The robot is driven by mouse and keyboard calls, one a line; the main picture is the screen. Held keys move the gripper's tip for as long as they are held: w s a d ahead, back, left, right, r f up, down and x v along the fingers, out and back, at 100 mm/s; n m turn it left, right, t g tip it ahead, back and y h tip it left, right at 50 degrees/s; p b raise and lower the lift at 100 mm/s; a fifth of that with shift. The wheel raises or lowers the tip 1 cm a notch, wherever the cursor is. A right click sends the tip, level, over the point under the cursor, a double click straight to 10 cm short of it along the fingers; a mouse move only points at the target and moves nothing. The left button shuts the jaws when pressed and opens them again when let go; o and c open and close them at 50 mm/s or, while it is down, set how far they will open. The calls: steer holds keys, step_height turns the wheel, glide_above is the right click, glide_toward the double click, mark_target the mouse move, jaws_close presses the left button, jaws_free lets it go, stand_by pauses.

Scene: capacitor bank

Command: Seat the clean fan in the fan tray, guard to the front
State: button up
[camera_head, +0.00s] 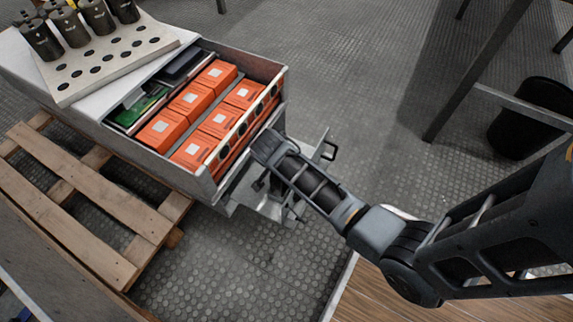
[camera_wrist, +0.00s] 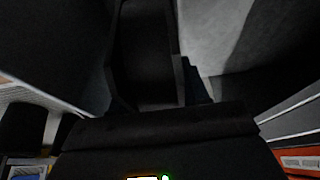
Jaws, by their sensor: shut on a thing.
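My gripper (camera_head: 266,148) is at the near right end of the open metal cabinet (camera_head: 243,192), low beside its wall with the round holes. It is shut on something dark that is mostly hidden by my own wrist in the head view. In the wrist view a black block-like shape (camera_wrist: 146,55) fills the upper middle, too dark to name for sure. I cannot make out the fan's guard or which way it faces. A grey metal frame with a dark handle (camera_head: 329,150) juts from the cabinet's end under my gripper; I cannot tell whether it is the fan tray.
Several orange capacitor blocks (camera_head: 191,101) and a green circuit board (camera_head: 138,108) sit inside the cabinet. A perforated plate (camera_head: 112,62) with dark cylinders lies on its far end. A wooden pallet (camera_head: 80,190) is at left, a black bin (camera_head: 530,118) at right. Floor between is clear.

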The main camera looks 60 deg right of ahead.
steer(key=shift+f+b, duration=0.4)
steer(key=shift+f, duration=0.4)
stand_by(0.6)
steer(key=o, duration=1.4)
steer(key=shift+c, duration=0.2)
steer(key=shift+p+v, duration=1.95)
steer(key=shift+v, duration=1.95)
